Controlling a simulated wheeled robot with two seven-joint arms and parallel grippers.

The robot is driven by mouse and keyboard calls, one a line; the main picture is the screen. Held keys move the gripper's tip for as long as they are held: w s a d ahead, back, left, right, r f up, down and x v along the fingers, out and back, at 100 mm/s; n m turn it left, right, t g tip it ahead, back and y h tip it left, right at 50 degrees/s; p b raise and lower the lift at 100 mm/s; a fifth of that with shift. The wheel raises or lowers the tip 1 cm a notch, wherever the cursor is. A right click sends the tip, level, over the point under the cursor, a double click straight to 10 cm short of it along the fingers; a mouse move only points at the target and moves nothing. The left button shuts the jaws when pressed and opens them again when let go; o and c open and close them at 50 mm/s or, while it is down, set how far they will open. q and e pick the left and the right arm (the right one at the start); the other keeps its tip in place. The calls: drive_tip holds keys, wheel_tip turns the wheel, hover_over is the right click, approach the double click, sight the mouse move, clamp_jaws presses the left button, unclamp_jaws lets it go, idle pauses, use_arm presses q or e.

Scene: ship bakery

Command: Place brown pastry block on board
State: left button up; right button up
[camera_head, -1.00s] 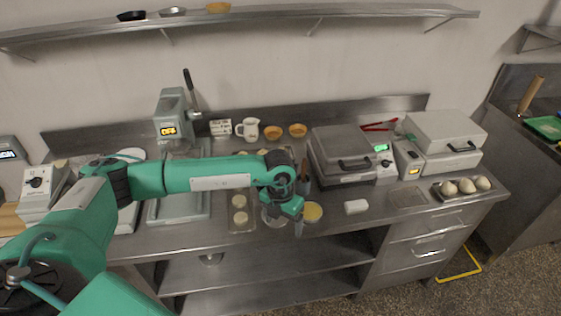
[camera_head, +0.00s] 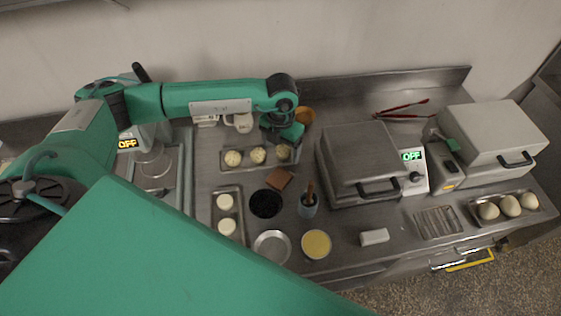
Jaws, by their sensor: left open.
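A small brown square block (camera_head: 279,179), which looks like the brown pastry block, lies on the steel counter beside a round dark bowl (camera_head: 266,204). My left gripper (camera_head: 286,152) is open, just behind the block and over the right end of a tray of pale dough balls (camera_head: 257,155). It appears apart from the block. Its fingertips are small and partly hidden by its own body. I cannot make out a board in this view. My right gripper is not in view.
A utensil pot (camera_head: 308,206), a yellow-filled bowl (camera_head: 316,244) and an empty metal bowl (camera_head: 272,246) stand in front. A closed press (camera_head: 359,160) is to the right. Red tongs (camera_head: 402,110) lie behind. My green arm covers the lower left.

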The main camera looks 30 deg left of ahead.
use_arm(q)
drive_tip(key=b, duration=0.4)
hover_over(281, 177)
wheel_tip(281, 177, down, 8)
drive_tip(key=shift+f, duration=0.35)
drive_tip(key=shift+s+f+b, duration=0.1)
drive_tip(key=shift+f+b, duration=0.15)
drive_tip(key=shift+b, duration=0.05)
wheel_tip(281, 177, down, 4)
drive_tip(key=shift+f+b, duration=0.2)
drive_tip(key=shift+b, duration=0.85)
drive_tip(key=shift+r, duration=0.1)
drive_tip(key=shift+c, duration=0.9)
drive_tip(key=c, duration=1)
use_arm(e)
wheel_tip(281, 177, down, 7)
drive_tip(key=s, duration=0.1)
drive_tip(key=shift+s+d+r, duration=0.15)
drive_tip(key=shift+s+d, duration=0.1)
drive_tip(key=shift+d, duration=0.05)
